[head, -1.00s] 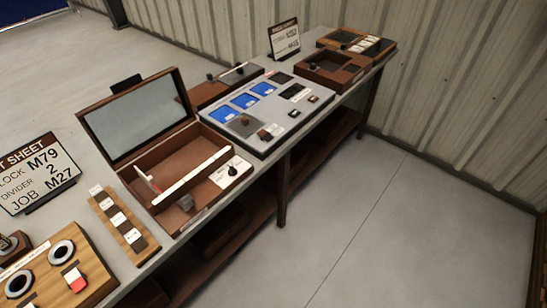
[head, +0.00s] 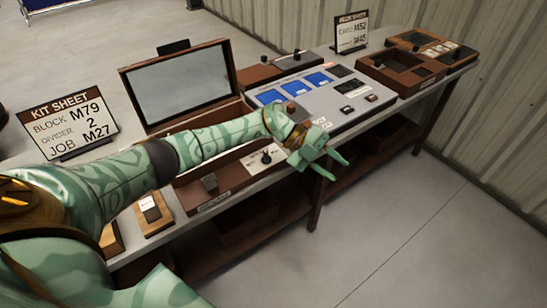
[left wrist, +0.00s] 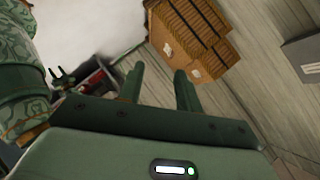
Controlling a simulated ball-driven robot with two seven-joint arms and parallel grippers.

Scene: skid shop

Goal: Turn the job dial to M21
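A black dial (head: 266,157) sits on a white plate at the right end of the open wooden box (head: 215,196); its markings are too small to read, so I cannot tell whether it is the job dial or where it points. The kit sheet (head: 68,118) reads block M79, divider 2, job M27. My left gripper (head: 338,170) is open and empty, in front of the bench edge and to the right of the dial. Its two parted fingers (left wrist: 159,75) show in the left wrist view. My left arm covers part of the box. My right gripper is not in view.
A grey panel (head: 318,117) with blue screens and knobs stands right of the box. A second sheet (head: 351,32) and wooden trays (head: 400,77) are farther right. The floor in front of the bench is clear.

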